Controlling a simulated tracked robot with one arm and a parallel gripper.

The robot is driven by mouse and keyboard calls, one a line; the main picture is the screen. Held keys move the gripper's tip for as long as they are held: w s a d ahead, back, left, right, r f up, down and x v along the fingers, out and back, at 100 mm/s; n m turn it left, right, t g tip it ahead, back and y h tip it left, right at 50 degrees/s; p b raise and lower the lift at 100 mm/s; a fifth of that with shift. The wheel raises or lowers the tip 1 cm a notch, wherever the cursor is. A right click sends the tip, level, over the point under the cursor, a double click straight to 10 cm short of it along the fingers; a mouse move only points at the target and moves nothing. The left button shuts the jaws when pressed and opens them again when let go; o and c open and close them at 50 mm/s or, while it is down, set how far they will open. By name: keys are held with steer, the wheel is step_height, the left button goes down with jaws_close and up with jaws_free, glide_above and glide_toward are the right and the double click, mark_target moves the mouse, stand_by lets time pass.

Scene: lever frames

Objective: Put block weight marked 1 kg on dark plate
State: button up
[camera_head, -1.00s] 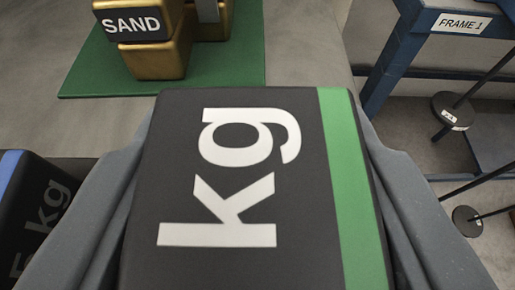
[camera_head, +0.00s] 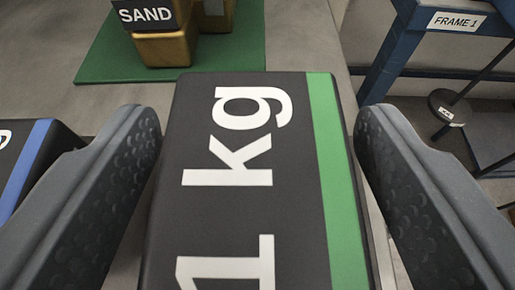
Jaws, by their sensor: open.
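The block weight marked 1 kg (camera_head: 235,205) is dark with white lettering and a green stripe along its right side. It fills the lower middle of the view, and its near end is cut off. My gripper (camera_head: 258,120) is open, with one grey finger on each side of the block. Gaps show between both fingers and the block. A dark round plate (camera_head: 447,107) with a small label sits at the blue frame on the right; I cannot tell if it is the dark plate of the task.
Another dark block with a blue stripe (camera_head: 28,165) is at the left, close to the left finger. A gold item labelled SAND (camera_head: 165,48) stands on a green mat (camera_head: 105,66) at the back. A blue frame labelled FRAME 1 (camera_head: 385,62) stands at the right.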

steer(key=p+v, duration=0.1)
steer(key=v, duration=0.9)
steer(key=shift+s+r, duration=0.2)
steer(key=shift+s, duration=0.05)
steer(key=s+r, duration=0.4)
steer(key=r, duration=0.9)
steer(key=s+r+t, duration=0.1)
steer(key=s+r, duration=0.4)
steer(key=r, duration=0.7)
steer(key=s+d+r, duration=0.1)
steer(key=s+r, duration=0.3)
steer(key=r, duration=0.9)
steer(key=shift+s+r+t, duration=0.35)
steer(key=shift+s+t, duration=0.05)
